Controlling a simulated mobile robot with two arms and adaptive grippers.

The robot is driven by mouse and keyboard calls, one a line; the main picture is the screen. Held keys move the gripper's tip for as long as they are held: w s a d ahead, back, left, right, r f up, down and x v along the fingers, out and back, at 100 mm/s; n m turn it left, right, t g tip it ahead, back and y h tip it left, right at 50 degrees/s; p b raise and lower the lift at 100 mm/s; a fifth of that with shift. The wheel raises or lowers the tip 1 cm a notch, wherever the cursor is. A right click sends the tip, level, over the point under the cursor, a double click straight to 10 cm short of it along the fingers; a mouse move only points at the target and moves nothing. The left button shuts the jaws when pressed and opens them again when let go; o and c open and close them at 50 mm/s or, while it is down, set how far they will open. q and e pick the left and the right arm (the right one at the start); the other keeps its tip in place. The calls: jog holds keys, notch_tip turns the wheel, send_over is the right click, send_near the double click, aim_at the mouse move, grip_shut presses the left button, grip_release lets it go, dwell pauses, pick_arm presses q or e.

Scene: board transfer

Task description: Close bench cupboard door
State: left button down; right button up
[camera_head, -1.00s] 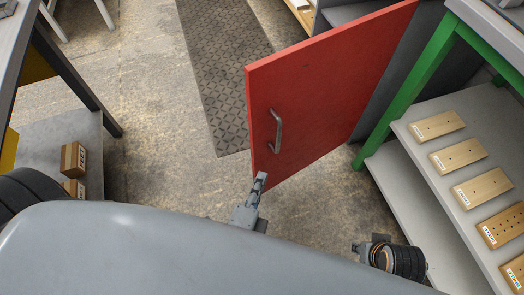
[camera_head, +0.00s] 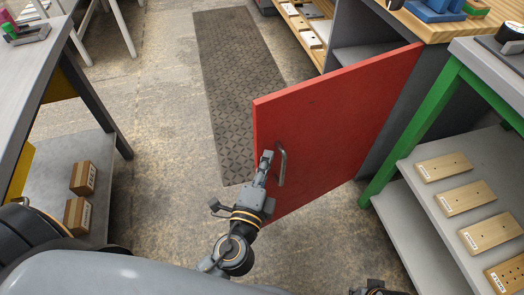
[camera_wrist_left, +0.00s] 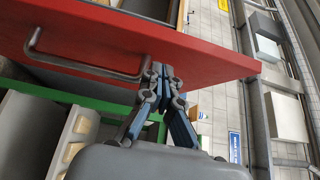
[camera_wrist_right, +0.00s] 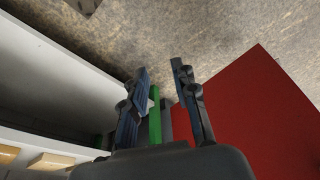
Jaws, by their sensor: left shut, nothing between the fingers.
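The red cupboard door (camera_head: 330,125) stands wide open from the grey bench cupboard (camera_head: 360,40). Its grey bar handle (camera_head: 282,164) is near the free edge. My left gripper (camera_head: 266,158) is shut and empty, close to the door face, between the free edge and the handle. In the left wrist view its fingertips (camera_wrist_left: 158,70) are at the red door (camera_wrist_left: 130,40), beside one end of the handle (camera_wrist_left: 85,68); whether they touch the door I cannot tell. My right gripper (camera_wrist_right: 160,75) is open and empty, with the red door (camera_wrist_right: 265,115) to its right in the right wrist view.
A green-legged shelf unit (camera_head: 405,140) with several wooden boards stands at the right, near the door. A table (camera_head: 45,65) with boxes on its lower shelf is at the left. A dark patterned mat (camera_head: 235,80) lies on open floor behind the door.

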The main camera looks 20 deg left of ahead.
pick_arm(q)
jog(key=shift+w+a, duration=0.65)
jog(key=shift+a, duration=0.1)
jog(key=shift+a, duration=0.1)
